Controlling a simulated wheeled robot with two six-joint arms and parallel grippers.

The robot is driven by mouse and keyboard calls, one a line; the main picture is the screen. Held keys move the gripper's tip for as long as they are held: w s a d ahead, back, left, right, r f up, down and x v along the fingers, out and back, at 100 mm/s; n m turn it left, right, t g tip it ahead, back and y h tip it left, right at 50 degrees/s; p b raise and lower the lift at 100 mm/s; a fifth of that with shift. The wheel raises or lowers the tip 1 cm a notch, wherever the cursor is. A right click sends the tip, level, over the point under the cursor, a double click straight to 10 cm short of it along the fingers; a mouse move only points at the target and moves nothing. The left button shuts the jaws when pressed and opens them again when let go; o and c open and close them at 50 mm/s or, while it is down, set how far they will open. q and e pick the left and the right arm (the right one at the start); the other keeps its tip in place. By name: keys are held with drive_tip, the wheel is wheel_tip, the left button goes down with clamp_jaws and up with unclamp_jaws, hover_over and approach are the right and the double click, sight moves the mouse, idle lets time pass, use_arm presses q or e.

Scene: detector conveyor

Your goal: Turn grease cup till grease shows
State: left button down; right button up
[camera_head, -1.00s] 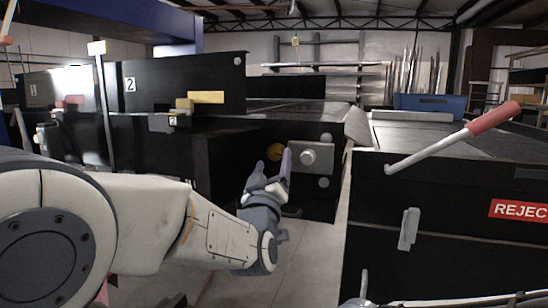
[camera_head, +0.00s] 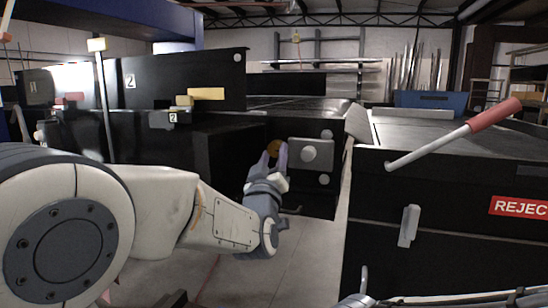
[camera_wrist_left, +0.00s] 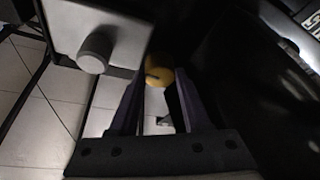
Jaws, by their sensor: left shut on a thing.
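The grease cup is a round, brass-yellow cap (camera_head: 274,148) on the dark side of the conveyor, left of a grey housing. It also shows in the left wrist view as a yellow dome (camera_wrist_left: 159,76) with a dark slot or mark. My left gripper (camera_head: 275,159) reaches it, with its two purple fingers on either side of the cup. In the left wrist view the fingertips (camera_wrist_left: 158,84) are at the cup's sides and shut on it. No grease can be made out.
The grey housing with a round knob (camera_head: 311,153) sits just right of the cup, close to my fingers. A dark cabinet with a REJECT label (camera_head: 520,207) and a red-handled lever (camera_head: 455,135) stands at the right. Open floor (camera_head: 290,260) lies below.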

use_arm(q)
drive_tip(key=m+h+b, duration=0.2)
drive_tip(key=m, duration=0.1)
drive_tip(key=shift+a+f+b, duration=0.15)
drive_tip(key=shift+f+b, duration=0.1)
drive_tip(key=shift+b, duration=0.15)
drive_tip(key=m+h+b, duration=0.1)
drive_tip(key=m, duration=0.1)
drive_tip(key=shift+m, duration=0.4)
drive_tip(key=m+h+b, duration=0.2)
drive_tip(key=m, duration=0.1)
drive_tip(key=shift+w+a+g, duration=0.1)
drive_tip(key=shift+a+g, duration=0.05)
drive_tip(key=shift+g, duration=0.25)
drive_tip(key=shift+r+m+g+h+b, duration=0.15)
drive_tip(key=shift+m+h+b, duration=0.2)
drive_tip(key=shift+m, duration=0.55)
drive_tip(key=shift+m+g+h+b, duration=0.2)
drive_tip(key=shift+m+h, duration=0.25)
drive_tip(key=shift+m, duration=0.45)
drive_tip(key=shift+c, duration=1.8)
unclamp_jaws()
